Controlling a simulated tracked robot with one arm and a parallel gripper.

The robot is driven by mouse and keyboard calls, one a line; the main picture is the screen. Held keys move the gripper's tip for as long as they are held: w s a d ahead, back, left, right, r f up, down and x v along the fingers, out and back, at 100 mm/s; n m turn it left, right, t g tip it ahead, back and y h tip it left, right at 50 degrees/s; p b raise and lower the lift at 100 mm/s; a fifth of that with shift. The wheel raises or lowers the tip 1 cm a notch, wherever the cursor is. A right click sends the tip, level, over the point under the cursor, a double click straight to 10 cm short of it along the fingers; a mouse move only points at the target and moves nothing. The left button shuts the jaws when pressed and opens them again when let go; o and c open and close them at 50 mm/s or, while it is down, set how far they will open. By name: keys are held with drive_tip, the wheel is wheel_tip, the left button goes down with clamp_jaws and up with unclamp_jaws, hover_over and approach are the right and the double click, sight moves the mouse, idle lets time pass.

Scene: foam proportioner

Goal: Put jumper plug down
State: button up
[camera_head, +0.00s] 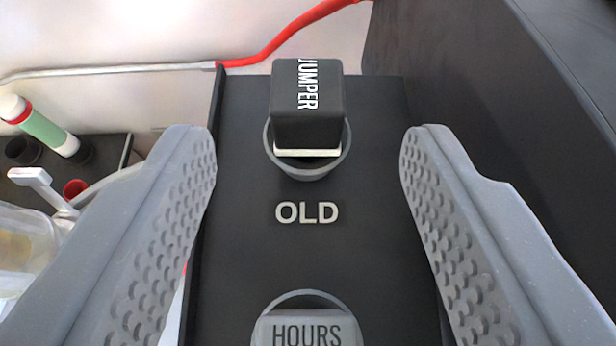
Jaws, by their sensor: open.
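The jumper plug (308,105) is a black block marked JUMPER with a white lower part. It sits in a round grey holder (308,174) on a black panel (350,265), above the printed word OLD. My gripper (308,145) is open, with one grey textured finger on each side of the plug. Both fingers are clear of the plug, with a wide gap on each side. How deep the plug sits in the holder is hidden.
A grey block marked HOURS (307,328) sits in another ring at the bottom. A dark wall (500,90) rises close on the right. A red and grey cable (275,45) runs behind. At left are a green and white tube (45,130) and a clear container (25,245).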

drive_tip(key=shift+b+v, duration=0.4)
drive_tip(key=shift+v, duration=2.55)
drive_tip(key=s+a+r+n+t+y, duration=0.1)
drive_tip(key=s+a+r, duration=0.15)
drive_tip(key=r, duration=0.85)
drive_tip(key=s+a+r+t+y, duration=0.1)
drive_tip(key=s+r, duration=0.3)
drive_tip(key=r, duration=0.7)
drive_tip(key=s+d+r+m+t+h, duration=0.1)
drive_tip(key=s+d+r+h, duration=0.1)
drive_tip(key=s+r, duration=0.9)
wheel_tip(320, 180, up, 2)
drive_tip(key=shift+s+d+r, duration=0.15)
drive_tip(key=shift+s+d, duration=0.2)
drive_tip(key=shift+d, duration=0.15)
wheel_tip(320, 180, down, 12)
drive_tip(key=b, duration=1.2)
